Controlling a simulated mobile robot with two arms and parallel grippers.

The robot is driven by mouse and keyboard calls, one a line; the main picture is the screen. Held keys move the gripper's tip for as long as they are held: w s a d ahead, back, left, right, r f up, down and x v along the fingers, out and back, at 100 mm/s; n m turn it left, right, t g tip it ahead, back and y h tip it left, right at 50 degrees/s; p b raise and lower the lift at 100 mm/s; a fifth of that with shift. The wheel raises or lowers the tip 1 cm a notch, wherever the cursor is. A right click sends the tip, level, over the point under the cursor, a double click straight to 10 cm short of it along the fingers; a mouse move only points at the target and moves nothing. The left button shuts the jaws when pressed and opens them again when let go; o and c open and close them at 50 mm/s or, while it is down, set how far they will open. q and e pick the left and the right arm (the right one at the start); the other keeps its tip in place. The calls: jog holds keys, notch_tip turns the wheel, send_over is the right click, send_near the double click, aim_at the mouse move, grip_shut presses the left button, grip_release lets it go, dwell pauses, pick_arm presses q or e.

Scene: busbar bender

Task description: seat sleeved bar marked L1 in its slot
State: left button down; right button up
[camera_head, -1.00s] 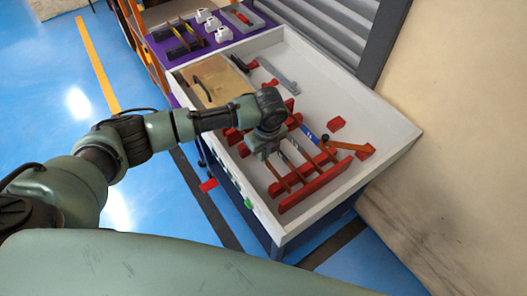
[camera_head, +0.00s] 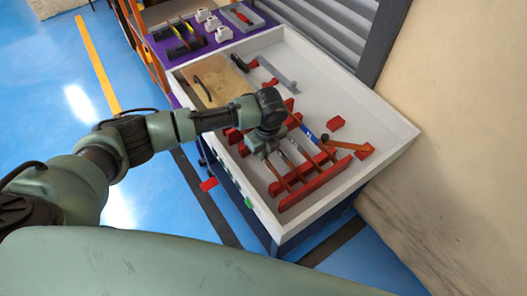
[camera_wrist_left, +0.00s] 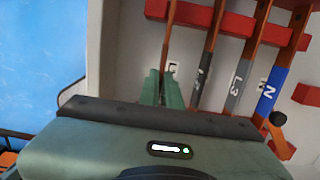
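My left gripper (camera_wrist_left: 161,88) has its two green fingers close together around the leftmost copper bar (camera_wrist_left: 169,38), whose sleeve and mark are hidden by the fingers. This bar runs up to the red slotted rail (camera_wrist_left: 230,22). To its right lie the bars marked L2 (camera_wrist_left: 204,72), L3 (camera_wrist_left: 236,80) and N (camera_wrist_left: 269,88), with black, grey and blue sleeves. In the head view my left gripper (camera_head: 264,152) is low over the red rack (camera_head: 316,184) in the white tray, its fingertips partly hidden. My right gripper is not in view.
The white tray (camera_head: 385,135) has raised walls. A loose red block (camera_head: 336,123), an orange bar (camera_head: 347,146) and a grey angled piece (camera_head: 280,73) lie in it. A tan board (camera_head: 214,80) is at its back left. A purple table (camera_head: 168,48) stands beyond.

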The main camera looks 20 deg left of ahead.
pick_arm(q)
jog(key=shift+f+b, duration=0.55)
jog(key=shift+f, duration=0.8)
jog(key=c, duration=1.5)
grip_release()
jog(key=shift+c, duration=0.2)
jog(key=shift+f, duration=0.1)
jog(key=r, duration=0.2)
jog(key=r+b, duration=0.1)
jog(key=r, duration=0.5)
jog(key=shift+s+d, duration=0.3)
jog(key=shift+d, duration=0.05)
jog(key=shift+f, duration=0.1)
